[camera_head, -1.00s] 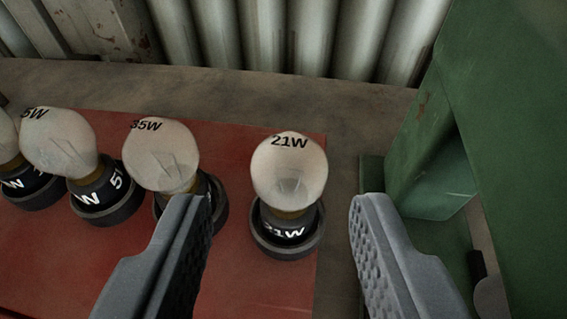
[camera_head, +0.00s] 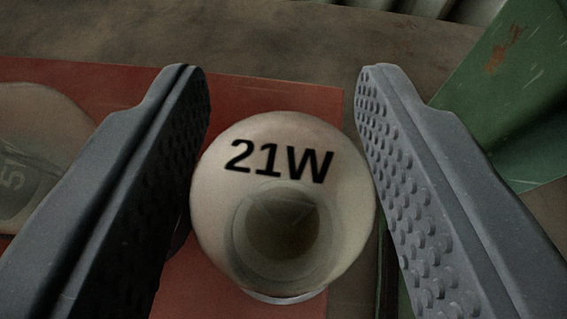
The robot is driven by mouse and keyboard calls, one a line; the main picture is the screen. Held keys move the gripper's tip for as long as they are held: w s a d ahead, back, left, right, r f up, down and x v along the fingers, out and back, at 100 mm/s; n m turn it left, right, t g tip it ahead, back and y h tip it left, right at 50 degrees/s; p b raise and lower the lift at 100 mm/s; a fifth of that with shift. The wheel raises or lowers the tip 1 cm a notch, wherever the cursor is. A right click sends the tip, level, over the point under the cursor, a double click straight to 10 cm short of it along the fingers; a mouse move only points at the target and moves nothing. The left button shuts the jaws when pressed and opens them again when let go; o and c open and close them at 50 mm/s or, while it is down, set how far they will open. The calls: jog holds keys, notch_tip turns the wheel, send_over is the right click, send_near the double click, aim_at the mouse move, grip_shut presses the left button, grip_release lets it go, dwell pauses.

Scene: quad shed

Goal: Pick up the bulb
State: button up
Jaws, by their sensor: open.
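A frosted bulb (camera_head: 283,200) marked "21W" is seen from above, large and close, near the middle of the view. My gripper (camera_head: 284,85) is open, with one textured finger on each side of the bulb. The left finger comes very close to the glass, and a narrow gap shows on the right; I cannot tell if either touches. The bulb's base is mostly hidden beneath its glass; only a pale rim shows below it.
Another bulb (camera_head: 35,150) stands at the left, partly behind my left finger. The red mat (camera_head: 260,95) lies under the bulbs on a brown surface (camera_head: 250,35). A green metal object (camera_head: 510,90) stands at the right, behind my right finger. Corrugated metal (camera_head: 430,8) shows at the top.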

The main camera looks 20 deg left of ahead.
jog(key=c, duration=0.7)
jog(key=shift+c, duration=0.2)
jog(key=shift+r, duration=0.15)
